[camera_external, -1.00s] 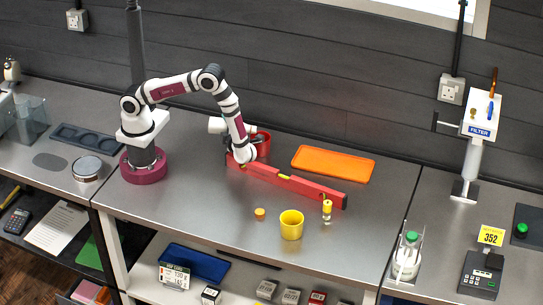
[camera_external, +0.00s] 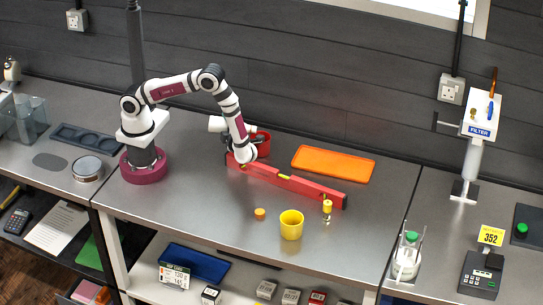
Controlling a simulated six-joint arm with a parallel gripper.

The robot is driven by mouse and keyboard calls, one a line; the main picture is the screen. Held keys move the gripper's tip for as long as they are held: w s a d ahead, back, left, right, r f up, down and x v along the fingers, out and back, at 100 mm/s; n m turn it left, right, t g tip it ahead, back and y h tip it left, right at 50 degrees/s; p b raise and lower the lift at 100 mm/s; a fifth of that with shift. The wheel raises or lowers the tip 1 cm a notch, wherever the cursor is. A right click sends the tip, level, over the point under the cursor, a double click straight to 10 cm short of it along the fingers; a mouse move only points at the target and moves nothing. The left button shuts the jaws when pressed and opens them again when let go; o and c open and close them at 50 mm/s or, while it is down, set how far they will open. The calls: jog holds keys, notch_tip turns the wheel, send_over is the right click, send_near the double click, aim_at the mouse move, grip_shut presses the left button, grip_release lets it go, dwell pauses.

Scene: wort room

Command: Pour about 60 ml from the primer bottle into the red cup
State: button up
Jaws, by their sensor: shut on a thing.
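The red cup (camera_external: 264,144) stands near the back of the middle table, partly hidden behind my forearm and wrist. My gripper (camera_external: 228,140) is beside it on the left, low behind my wrist, with its fingertips largely hidden. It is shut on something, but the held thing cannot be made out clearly. No bottle in view can be identified for certain as the primer bottle. A small bottle with a yellow upper part (camera_external: 327,207) stands upright at the right, apart from my gripper. Whether there is liquid in the red cup cannot be seen.
A long red spirit level (camera_external: 310,189) lies diagonally just in front of my wrist. A yellow cup (camera_external: 291,226) and a small orange cap (camera_external: 260,213) are nearer the front edge. An orange tray (camera_external: 334,164) lies at the back right. The table's front left is clear.

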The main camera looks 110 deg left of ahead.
jog(key=shift+s+f+n+t, duration=0.2)
jog(key=shift+f+n+t, duration=0.15)
jog(key=shift+f, duration=0.25)
grip_shut()
grip_release()
jog(key=n, duration=0.1)
jog(key=t, duration=0.1)
jog(key=n+t, duration=0.1)
jog(key=shift+s+d+f+n, duration=0.15)
jog(key=shift+s+f+n, duration=0.1)
jog(key=shift+s+n, duration=0.1)
